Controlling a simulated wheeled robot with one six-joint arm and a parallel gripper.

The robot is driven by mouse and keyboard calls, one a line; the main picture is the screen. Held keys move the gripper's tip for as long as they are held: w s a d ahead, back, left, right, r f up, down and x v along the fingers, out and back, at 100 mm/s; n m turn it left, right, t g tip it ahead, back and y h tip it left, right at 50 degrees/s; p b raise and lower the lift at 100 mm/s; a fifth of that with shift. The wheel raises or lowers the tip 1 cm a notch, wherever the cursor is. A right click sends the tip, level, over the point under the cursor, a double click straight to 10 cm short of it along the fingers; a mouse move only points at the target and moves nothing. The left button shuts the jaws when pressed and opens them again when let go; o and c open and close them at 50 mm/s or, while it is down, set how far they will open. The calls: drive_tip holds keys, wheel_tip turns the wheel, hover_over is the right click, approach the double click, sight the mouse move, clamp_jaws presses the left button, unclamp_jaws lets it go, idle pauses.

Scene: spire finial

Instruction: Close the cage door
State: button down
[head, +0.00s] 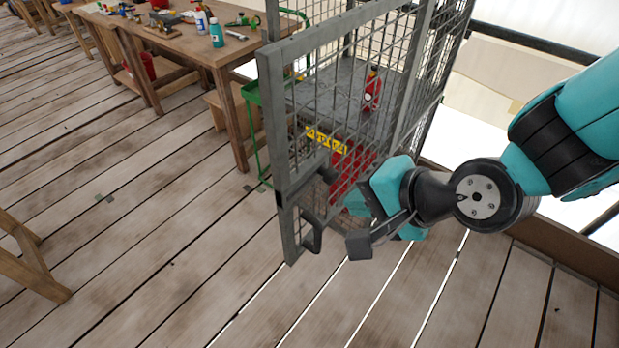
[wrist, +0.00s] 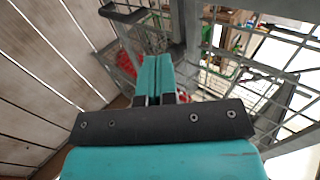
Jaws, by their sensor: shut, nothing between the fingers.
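The cage door (head: 277,125) is a grey metal frame with wire mesh. Its free edge stands out toward me on the left, and the door looks open. A dark handle (head: 314,232) sits low near that edge; a dark handle bar also shows at the top of the wrist view (wrist: 122,13). The cage (head: 432,75) stands behind the door. My gripper (head: 352,203) is just right of the handle, close to the door's lower part. Its teal fingers are together and empty in the wrist view (wrist: 153,75). I cannot tell whether it touches the door.
Inside the cage are a grey shelf (head: 320,100), a red bottle-like object (head: 372,90) and a red container (head: 350,168). A wooden workbench (head: 190,50) with tools and bottles stands at the back left.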

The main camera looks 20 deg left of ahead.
sight(299, 192)
drive_tip(key=p+x, duration=0.1)
drive_tip(key=x, duration=0.2)
drive_tip(key=a+r+x, duration=0.1)
drive_tip(key=x, duration=0.2)
drive_tip(key=p+x, duration=0.1)
drive_tip(key=x, duration=0.2)
drive_tip(key=shift+w+a+r+p, duration=0.15)
drive_tip(key=shift+w+r+p, duration=0.1)
drive_tip(key=shift+r+p, duration=0.05)
drive_tip(key=shift+w+a+f, duration=0.15)
drive_tip(key=shift+w+a, duration=0.2)
drive_tip(key=shift+a, duration=0.25)
